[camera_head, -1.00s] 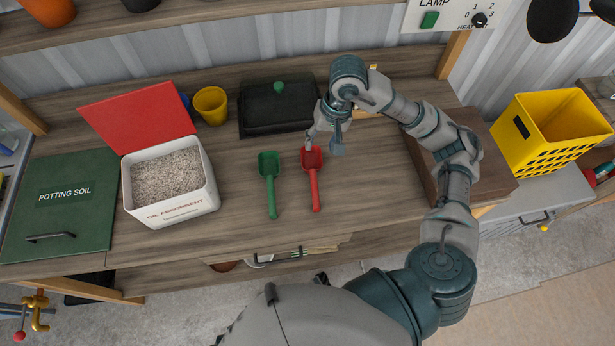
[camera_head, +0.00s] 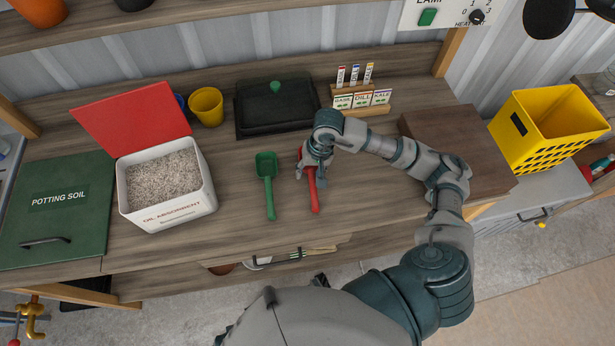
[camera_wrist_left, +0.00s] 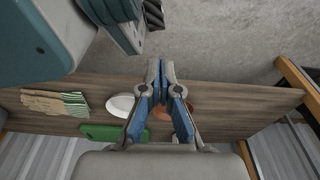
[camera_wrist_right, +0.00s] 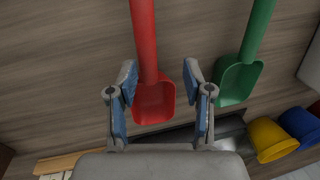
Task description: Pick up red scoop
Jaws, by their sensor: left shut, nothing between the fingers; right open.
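The red scoop (camera_head: 314,192) lies on the wooden workbench with its handle toward the front edge. My right gripper (camera_head: 312,175) is over the scoop and hides part of it in the head view. In the right wrist view, the open fingers of this gripper (camera_wrist_right: 160,82) are on either side of the scoop (camera_wrist_right: 153,102), near where handle meets bowl. No contact with it is visible. My left gripper (camera_wrist_left: 160,68) is shut and empty, seen only in the left wrist view, with a wooden surface and several items behind it.
A green scoop (camera_head: 268,185) lies just left of the red one. A white oil absorbent box (camera_head: 165,215) with a red lid is farther left. A black lidded tray (camera_head: 276,104), a yellow cup (camera_head: 207,106) and a seed packet stand (camera_head: 362,108) are behind. A brown board (camera_head: 470,150) is right.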

